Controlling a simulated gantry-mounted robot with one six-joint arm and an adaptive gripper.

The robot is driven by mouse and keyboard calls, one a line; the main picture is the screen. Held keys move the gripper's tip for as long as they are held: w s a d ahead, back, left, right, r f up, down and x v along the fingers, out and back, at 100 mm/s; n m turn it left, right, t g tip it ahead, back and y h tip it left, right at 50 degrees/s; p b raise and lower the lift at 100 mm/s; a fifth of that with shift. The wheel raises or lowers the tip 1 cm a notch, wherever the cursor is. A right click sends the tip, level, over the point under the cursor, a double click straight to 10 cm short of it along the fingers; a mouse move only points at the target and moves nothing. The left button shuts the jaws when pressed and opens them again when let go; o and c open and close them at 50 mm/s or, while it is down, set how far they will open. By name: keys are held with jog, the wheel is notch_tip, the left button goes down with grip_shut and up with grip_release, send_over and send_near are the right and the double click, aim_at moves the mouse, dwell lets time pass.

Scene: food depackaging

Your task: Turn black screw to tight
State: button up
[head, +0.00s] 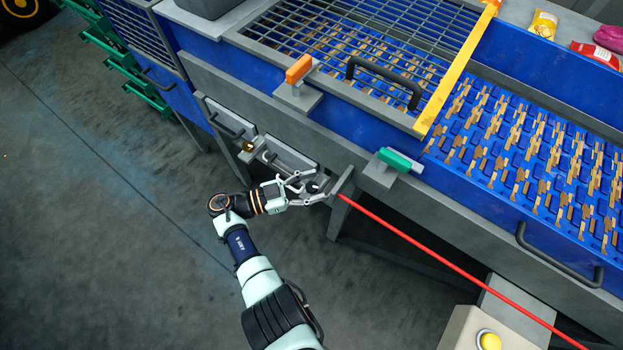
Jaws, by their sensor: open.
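The black screw (313,187) shows as a small dark round knob on the low grey front of the machine, left of the red rod's end. My gripper (313,188) is open, with one finger above and one below the knob. The fingers partly cover it. I cannot tell whether they touch it, nor how far the screw is turned.
An orange handle (298,69) and a green handle (394,159) stand above. A red rod (450,265) runs to the lower right. The floor (110,220) at left is clear.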

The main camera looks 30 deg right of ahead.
aim_at(312, 187)
notch_tip(312, 187, up, 10)
jog(key=shift+f, duration=0.2)
